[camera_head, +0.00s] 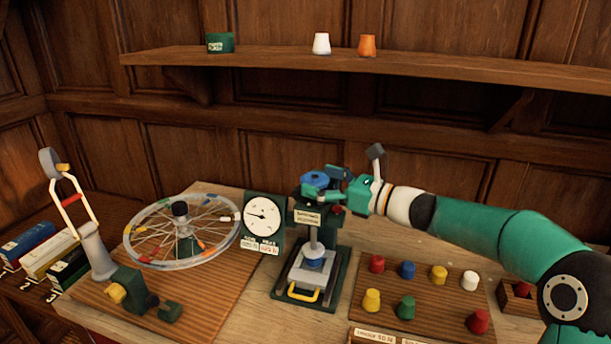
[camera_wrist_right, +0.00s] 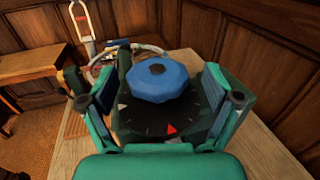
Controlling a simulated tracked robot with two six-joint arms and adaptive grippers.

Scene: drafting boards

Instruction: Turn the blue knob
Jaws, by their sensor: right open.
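The blue knob (camera_head: 314,178) sits on top of the dark green press (camera_head: 303,215) in the middle of the bench. It is a faceted blue disc with a dark centre (camera_wrist_right: 158,82) in the right wrist view. My right gripper (camera_head: 326,183) reaches in from the right at the knob. In the right wrist view my right gripper (camera_wrist_right: 168,70) is open, one finger on each side of the knob. Contact cannot be told. My left gripper is not in view.
A spoked wheel (camera_head: 150,262) and a round white gauge (camera_head: 263,216) stand left of the press. A board with several coloured pegs (camera_head: 439,275) lies to the right. A wooden shelf (camera_head: 270,58) with small items runs above, behind the bench.

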